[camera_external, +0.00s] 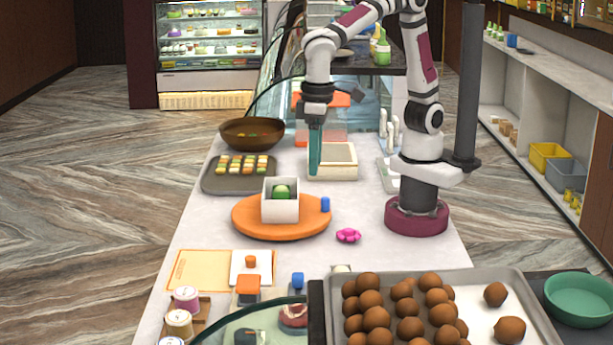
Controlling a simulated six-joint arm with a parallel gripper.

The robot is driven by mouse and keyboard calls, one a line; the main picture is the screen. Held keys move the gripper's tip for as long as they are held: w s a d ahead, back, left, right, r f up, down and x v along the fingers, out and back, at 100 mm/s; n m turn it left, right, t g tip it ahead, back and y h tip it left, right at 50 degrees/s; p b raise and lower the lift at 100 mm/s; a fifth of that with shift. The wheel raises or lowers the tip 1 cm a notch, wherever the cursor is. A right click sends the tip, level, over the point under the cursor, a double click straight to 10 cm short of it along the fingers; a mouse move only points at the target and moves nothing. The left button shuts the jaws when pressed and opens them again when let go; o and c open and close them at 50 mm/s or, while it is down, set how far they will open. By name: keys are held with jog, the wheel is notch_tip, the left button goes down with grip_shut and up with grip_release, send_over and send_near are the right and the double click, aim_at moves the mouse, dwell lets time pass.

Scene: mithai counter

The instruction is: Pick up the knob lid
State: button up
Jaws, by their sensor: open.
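A flat white square with a small orange knob on top looks like the knob lid (240,276). It lies on the right part of a yellow sheet or board (195,272) at the front left of the counter. My gripper (315,171) points down with teal fingers, well behind the lid and above the counter, near a cream tray. It is open and nothing shows between its fingers. An open white square box (281,212) with a green item inside stands on an orange round board (251,228), between the lid and my gripper.
A blue piece (326,204) sits on the orange board. A pink flower-like item (348,236) lies to its right. Thread-like spools (186,299) stand front left. A tray of brown balls (480,280) fills the front right. A sweets tray (214,184) and brown bowl (252,127) stand behind.

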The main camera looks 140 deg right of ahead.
aim_at(250, 257)
jog(key=w+d+f+m+h, duration=0.1)
jog(key=w+d+f, duration=0.2)
jog(key=w, duration=0.2)
jog(key=w+d+f+m, duration=0.2)
jog(key=w+d+f, duration=0.1)
jog(key=w, duration=0.3)
jog(key=f, duration=0.5)
jog(key=d+f, duration=0.1)
jog(key=f, duration=0.4)
jog(key=d+f, duration=0.1)
jog(key=f, duration=0.4)
jog(key=shift+w+d+f, duration=0.1)
jog(key=shift+w, duration=0.1)
grip_shut()
